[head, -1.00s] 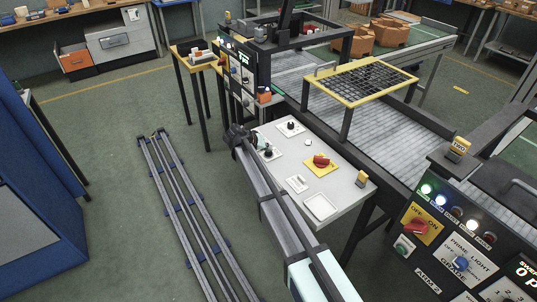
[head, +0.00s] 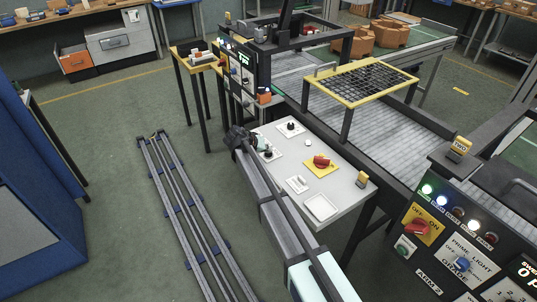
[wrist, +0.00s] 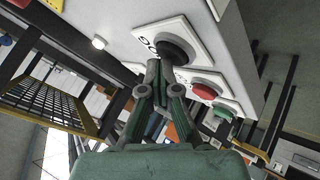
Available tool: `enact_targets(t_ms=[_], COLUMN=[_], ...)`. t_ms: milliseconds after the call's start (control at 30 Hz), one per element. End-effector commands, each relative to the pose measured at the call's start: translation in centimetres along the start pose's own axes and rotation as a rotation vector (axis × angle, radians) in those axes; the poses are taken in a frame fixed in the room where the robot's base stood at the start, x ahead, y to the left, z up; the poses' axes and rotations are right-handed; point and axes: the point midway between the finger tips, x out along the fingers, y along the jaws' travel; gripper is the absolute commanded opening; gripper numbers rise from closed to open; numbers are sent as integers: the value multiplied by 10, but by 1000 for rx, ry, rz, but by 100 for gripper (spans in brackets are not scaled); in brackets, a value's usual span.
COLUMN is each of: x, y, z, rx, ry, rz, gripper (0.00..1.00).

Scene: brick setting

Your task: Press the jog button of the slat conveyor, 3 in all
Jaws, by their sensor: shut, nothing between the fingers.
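The jog button is a black round button (wrist: 177,48) on a white plate in the wrist view, with partly hidden lettering beside it that looks like JOG. My gripper (wrist: 154,68) is shut and empty, its fingertips right beside the black button in the picture. I cannot tell whether they touch it. In the head view my gripper (head: 261,142) is small and partly hidden by my arm, over the left side of the control panel (head: 341,187). The slat conveyor (head: 385,135) runs behind the panel.
Beside the black button are a red button (wrist: 204,92) and a green button (wrist: 222,111). A small white button (wrist: 99,43) lies on the other side. The panel also carries a red knob (head: 321,161) on a yellow plate. A yellow-framed mesh guard (head: 360,82) stands over the conveyor.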

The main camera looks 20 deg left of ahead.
Motion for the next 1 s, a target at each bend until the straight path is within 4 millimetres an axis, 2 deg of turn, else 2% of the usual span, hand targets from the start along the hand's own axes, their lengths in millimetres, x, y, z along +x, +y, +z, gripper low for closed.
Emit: enact_targets(t_ms=[533,1000], x=[1,-10], y=[-1,8], z=[1,-7], rx=[0,0], ry=[-2,-2], rz=[0,0], gripper=[0,0])
